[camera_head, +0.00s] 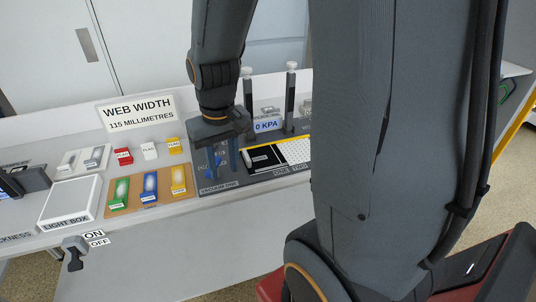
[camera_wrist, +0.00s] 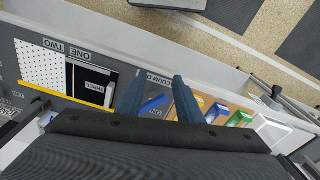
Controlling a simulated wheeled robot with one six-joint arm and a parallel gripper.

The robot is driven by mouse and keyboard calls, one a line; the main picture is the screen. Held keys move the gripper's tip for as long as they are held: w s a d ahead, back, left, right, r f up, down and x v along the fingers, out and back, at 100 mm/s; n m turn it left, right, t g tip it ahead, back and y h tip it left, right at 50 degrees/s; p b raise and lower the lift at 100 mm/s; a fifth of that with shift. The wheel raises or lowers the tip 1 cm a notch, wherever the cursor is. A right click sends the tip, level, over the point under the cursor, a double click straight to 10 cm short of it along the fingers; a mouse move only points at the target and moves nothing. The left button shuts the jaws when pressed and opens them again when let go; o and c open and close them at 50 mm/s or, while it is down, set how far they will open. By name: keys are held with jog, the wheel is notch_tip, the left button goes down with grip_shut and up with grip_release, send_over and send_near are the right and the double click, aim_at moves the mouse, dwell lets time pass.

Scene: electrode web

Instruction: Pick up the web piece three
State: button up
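A black panel (camera_head: 252,167) with a small white label lies beside a white perforated plate (camera_head: 296,151). My gripper (camera_head: 225,174) points down above the VACUUM ONE end of the grey board, left of the black panel. In the wrist view my gripper (camera_wrist: 157,98) has its fingers apart, with a blue object (camera_wrist: 153,104) visible between them and no contact clear.
A light box (camera_head: 70,203) stands left of the orange tray. Red (camera_head: 123,156), white (camera_head: 149,151) and yellow (camera_head: 172,146) flag blocks sit behind it. Two dark posts (camera_head: 290,95) and a 0 KPA display (camera_head: 267,125) stand behind the board. My arm hides the right side.

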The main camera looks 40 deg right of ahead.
jog(key=w+d+m+b, duration=0.1)
jog(key=w+d, duration=0.6)
jog(key=m+g+b, duration=0.1)
jog(key=m, duration=0.1)
send_over(246, 154)
jog(key=shift+d+f, duration=0.3)
jog(key=shift+f, duration=0.3)
jog(key=shift+d+f, duration=0.1)
jog(key=shift+f, duration=0.2)
jog(key=f, duration=0.1)
jog(key=f+p, duration=0.1)
jog(key=f, duration=0.1)
jog(key=f+p, duration=0.1)
jog(key=f, duration=0.1)
jog(key=shift+a+f, duration=0.25)
jog(key=shift+a, duration=0.1)
jog(key=shift+f, duration=0.65)
grip_shut()
